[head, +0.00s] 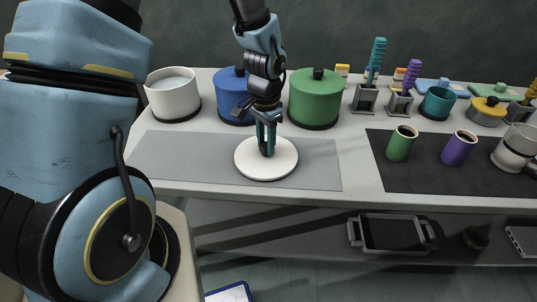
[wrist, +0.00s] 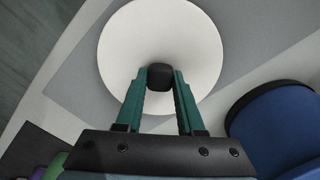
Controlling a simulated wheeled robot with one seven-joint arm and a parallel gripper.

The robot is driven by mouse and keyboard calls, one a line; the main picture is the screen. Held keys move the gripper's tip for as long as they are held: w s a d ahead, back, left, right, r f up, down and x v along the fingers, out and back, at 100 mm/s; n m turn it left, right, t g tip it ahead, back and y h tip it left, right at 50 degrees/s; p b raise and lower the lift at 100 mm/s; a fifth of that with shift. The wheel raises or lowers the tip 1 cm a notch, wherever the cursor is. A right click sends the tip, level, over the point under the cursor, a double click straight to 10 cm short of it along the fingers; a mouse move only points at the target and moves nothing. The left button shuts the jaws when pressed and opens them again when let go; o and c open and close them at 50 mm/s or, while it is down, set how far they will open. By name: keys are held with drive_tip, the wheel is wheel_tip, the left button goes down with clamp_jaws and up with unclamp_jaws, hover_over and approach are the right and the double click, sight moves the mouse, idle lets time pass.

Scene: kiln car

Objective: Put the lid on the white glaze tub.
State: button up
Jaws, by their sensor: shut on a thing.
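The white glaze tub (head: 173,97) stands without a lid at the back left of the table, with pale content near its top. The white lid (head: 250,165) is a round disc with a black knob, over the grey mat. My gripper (head: 267,150) is above the lid with its fingers pointing down, shut on the knob. In the wrist view the gripper (wrist: 160,80) has its two green fingers on either side of the black knob (wrist: 160,77), with the white lid (wrist: 190,40) beyond it. I cannot tell whether the lid touches the mat.
A blue tub (head: 232,104) and a green tub (head: 316,101), both lidded, stand right of the white tub. A green cup (head: 401,143) and a purple cup (head: 458,148) stand on the dark mat (head: 405,180). The grey mat (head: 190,160) is clear left of the lid.

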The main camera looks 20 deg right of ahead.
sight(266, 145)
clamp_jaws()
drive_tip(key=shift+r+p, duration=0.4)
drive_tip(key=shift+r, duration=0.1)
idle(0.6)
drive_tip(key=shift+r+p, duration=1.4)
drive_tip(key=shift+r, duration=0.2)
drive_tip(key=shift+r, duration=0.15)
